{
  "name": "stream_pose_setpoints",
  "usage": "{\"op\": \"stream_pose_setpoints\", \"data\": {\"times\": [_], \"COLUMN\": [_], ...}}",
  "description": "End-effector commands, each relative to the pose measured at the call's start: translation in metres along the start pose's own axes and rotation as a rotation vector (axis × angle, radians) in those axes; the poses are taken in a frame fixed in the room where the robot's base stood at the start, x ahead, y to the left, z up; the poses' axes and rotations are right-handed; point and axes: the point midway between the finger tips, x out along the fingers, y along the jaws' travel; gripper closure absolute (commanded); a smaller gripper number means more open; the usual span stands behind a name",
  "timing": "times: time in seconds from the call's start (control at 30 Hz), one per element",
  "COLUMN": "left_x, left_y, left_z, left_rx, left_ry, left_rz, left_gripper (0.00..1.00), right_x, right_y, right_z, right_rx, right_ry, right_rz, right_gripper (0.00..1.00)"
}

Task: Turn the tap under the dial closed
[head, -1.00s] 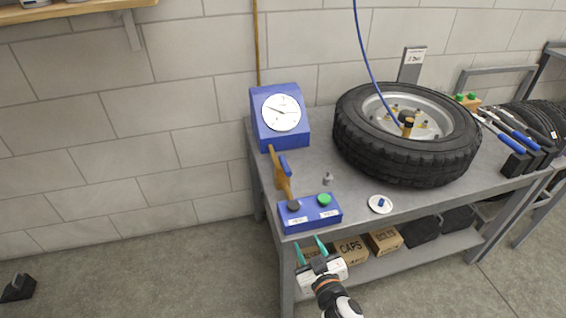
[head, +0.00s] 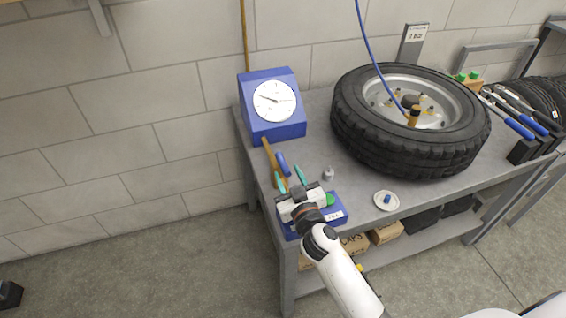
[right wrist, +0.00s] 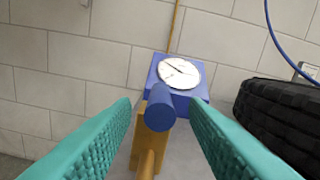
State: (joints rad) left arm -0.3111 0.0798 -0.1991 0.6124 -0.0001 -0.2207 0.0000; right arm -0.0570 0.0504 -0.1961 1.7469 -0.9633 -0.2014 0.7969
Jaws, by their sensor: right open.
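The dial (head: 274,101) is a white round face on a blue box at the back left of the bench; its needle points left and slightly up. Below it is the tap, with a blue lever handle (head: 284,163) on a brass-coloured pipe (head: 267,150). In the right wrist view the handle's round blue end (right wrist: 159,112) faces me, between the teal fingers and apart from both. My right gripper (head: 288,177) is open and empty, just in front of the handle and above the blue button box (head: 332,216). My left gripper is out of view.
The tyre on its rim (head: 400,130) fills the bench to the right, with a blue hose running into it. A white dish (head: 387,201) and a small grey item (head: 328,174) lie nearby. Boxes (head: 386,233) stand on the lower shelf.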

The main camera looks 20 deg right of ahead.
Motion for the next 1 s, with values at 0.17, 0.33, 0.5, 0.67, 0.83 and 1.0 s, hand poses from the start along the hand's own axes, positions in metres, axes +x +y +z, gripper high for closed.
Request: {"op": "stream_pose_setpoints", "data": {"times": [0.17,0.33,0.5,0.67,0.83,1.0], "left_x": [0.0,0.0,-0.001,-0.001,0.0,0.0], "left_y": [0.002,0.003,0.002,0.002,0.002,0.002], "left_z": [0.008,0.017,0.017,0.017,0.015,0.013], "left_rx": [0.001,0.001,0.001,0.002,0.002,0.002], "left_ry": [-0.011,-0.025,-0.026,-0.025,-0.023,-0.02], "left_rz": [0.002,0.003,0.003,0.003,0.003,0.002], "left_gripper": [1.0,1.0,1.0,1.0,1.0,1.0], "right_x": [0.03,0.045,0.048,0.048,0.048,0.048], "right_y": [0.0,0.001,0.001,0.001,0.0,0.001], "right_z": [0.0,0.0,0.0,0.0,-0.001,-0.001], "right_rx": [-0.002,-0.001,-0.001,-0.001,-0.001,-0.001], "right_ry": [0.0,0.001,0.001,0.001,0.001,0.001], "right_rz": [0.001,0.001,0.001,0.001,0.001,0.001], "right_gripper": [0.59,0.59,0.59,0.59,0.87,1.0]}}
